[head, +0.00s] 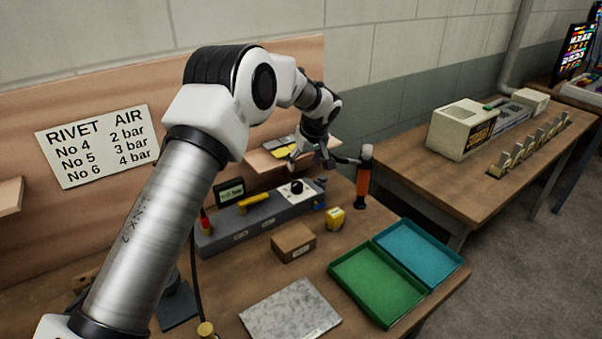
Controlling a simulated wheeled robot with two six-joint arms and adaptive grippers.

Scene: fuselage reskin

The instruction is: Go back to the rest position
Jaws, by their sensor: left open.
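My left arm reaches in from the lower left across the workbench. My left gripper (312,160) is open and hangs above the back of the bench, over the grey control unit (262,215) with its black knob panel. It looks empty. My right gripper is not in view.
A green tray (345,262) and a blue tray (432,284) lie at the bench's right front. A brown box (293,242), a yellow block (335,218) and a grey plate (290,312) lie nearby. A small shelf (262,160) is behind the gripper. A second table (420,172) stands right.

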